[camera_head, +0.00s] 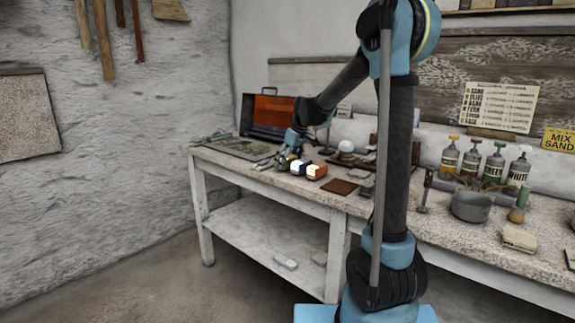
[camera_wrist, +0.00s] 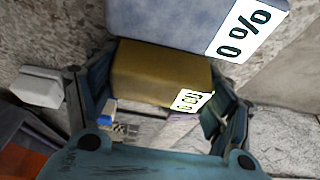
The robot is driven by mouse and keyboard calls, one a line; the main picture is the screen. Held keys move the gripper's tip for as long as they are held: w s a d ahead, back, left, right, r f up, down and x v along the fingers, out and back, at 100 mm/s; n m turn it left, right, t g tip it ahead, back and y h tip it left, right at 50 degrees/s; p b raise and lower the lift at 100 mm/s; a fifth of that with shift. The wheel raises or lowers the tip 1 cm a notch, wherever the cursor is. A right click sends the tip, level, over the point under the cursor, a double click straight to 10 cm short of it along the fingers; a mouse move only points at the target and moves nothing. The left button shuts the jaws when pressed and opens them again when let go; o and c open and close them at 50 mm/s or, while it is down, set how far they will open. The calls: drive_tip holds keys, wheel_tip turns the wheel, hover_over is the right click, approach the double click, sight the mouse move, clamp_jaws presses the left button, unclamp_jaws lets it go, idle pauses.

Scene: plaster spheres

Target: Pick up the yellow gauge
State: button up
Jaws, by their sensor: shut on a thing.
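The yellow gauge (camera_wrist: 155,72) is a dull yellow block with a white label on its near right edge in the wrist view. My gripper (camera_wrist: 155,108) has a blue finger on each side of it and is shut on it. In the head view my gripper (camera_head: 284,160) is low over the left part of the workbench, and the gauge between its fingers is too small to make out clearly. A grey-blue block (camera_wrist: 165,18) with a white percent label lies right beside the yellow gauge in the wrist view. Whether the gauge touches the bench is unclear.
An orange-brown block with a white face (camera_head: 316,171) stands just right of my gripper on the workbench (camera_head: 400,215). An open case (camera_head: 268,116) is behind. A grey pot (camera_head: 472,206) and several labelled bottles (camera_head: 494,163) stand further right. A white block (camera_wrist: 38,88) lies left in the wrist view.

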wheel_tip(320, 180, up, 10)
drive_tip(key=shift+f, duration=0.1)
idle(0.4)
drive_tip(key=o, duration=0.4)
drive_tip(key=shift+c, duration=0.2)
drive_tip(key=shift+s, duration=0.1)
drive_tip(key=shift+c, duration=0.6)
